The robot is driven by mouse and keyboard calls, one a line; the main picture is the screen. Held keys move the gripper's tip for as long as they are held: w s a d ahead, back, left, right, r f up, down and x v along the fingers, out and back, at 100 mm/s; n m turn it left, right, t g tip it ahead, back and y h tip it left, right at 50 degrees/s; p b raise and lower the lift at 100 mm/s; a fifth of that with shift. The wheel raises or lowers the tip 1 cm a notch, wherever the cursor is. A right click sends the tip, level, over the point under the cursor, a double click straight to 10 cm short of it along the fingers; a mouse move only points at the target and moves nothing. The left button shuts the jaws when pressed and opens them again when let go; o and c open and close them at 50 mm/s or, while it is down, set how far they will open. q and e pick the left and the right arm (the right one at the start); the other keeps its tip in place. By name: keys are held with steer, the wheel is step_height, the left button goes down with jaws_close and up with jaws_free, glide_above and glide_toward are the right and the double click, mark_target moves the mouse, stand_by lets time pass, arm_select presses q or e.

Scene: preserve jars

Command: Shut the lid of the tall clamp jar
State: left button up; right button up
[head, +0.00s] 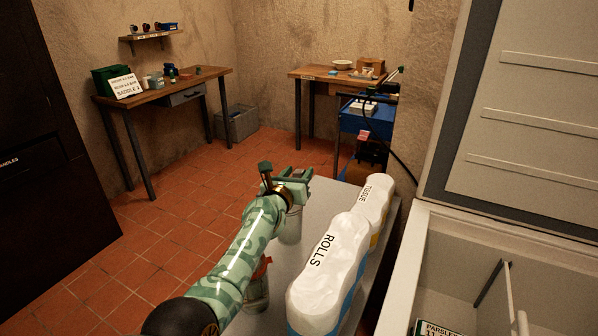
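My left arm reaches in from the bottom left over a pale grey surface. My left gripper (294,183) is above a clear glass jar (290,228) and hides its top, so I cannot see how its lid stands. I cannot tell whether the gripper touches the jar or whether its fingers are open or shut. A second glass jar (257,290) with an orange-red part at its top stands nearer, partly behind my arm. I cannot tell for sure which one is the tall clamp jar. My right gripper is not in view.
White packs marked ROLLS (325,265) and TISSUE (374,198) stand right of the jars. A chest with a raised lid (530,110) fills the right side. Wooden tables (190,82) stand farther back. The pale surface (322,200) is bare between the far jar and the packs.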

arm_select(q)
steer(key=shift+w+r, duration=0.1)
steer(key=shift+r, duration=0.25)
steer(key=p+v, duration=1.1)
steer(key=v, duration=0.5)
steer(key=shift+s+f+p, duration=0.2)
steer(key=shift+f+p, duration=0.1)
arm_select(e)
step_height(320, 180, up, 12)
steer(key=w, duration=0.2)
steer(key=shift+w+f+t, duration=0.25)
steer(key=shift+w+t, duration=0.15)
